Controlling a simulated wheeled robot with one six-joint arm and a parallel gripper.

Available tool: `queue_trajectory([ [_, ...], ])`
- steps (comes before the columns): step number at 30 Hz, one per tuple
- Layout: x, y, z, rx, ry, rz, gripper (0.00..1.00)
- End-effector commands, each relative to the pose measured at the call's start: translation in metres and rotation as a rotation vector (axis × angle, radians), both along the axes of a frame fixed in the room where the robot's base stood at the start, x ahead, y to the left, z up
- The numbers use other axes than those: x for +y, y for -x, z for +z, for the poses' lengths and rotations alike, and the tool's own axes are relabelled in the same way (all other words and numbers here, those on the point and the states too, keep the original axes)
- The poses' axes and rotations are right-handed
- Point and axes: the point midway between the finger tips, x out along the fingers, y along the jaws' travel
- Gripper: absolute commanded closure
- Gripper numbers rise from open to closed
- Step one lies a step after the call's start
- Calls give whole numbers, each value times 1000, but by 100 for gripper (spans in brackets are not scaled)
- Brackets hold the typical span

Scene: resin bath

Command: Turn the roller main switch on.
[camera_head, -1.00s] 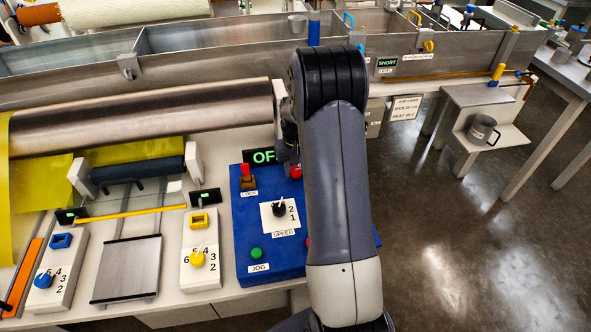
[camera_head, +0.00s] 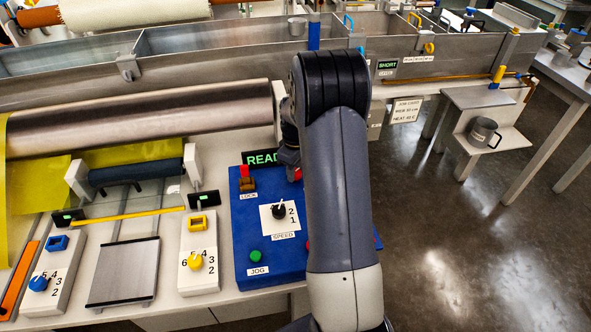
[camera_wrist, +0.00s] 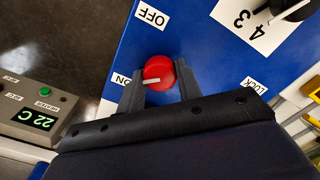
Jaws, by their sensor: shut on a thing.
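The roller main switch is a red round knob (camera_wrist: 158,73) with a pale pointer line, on the blue control panel (camera_wrist: 188,32). In the wrist view its line points toward the ON label (camera_wrist: 121,80), away from the OFF label (camera_wrist: 152,14). My gripper (camera_wrist: 160,85) has its two dark fingers on either side of the knob, shut on it. In the head view the red knob (camera_head: 294,174) is mostly hidden behind my arm.
The panel also carries a red-topped LOCK switch (camera_head: 245,172), a black SPEED knob (camera_head: 279,210) and a green JOG button (camera_head: 255,256). A steel roller (camera_head: 150,122) lies behind. In the wrist view a heater box (camera_wrist: 37,108) reads 22 C.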

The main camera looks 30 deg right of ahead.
Motion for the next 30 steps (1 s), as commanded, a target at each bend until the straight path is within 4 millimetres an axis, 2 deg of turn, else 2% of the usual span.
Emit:
queue_trajectory([
  [16, 0, 0, 1, 0, 1, 24, 89],
  [17, 0, 0, 1, 0, 1, 24, 64],
  [18, 0, 0, 1, 0, 1, 24, 61],
  [24, 0, 0, 0, 0, 1, 23, 45],
  [30, 0, 0, 0, 0, 0, 22, 45],
])
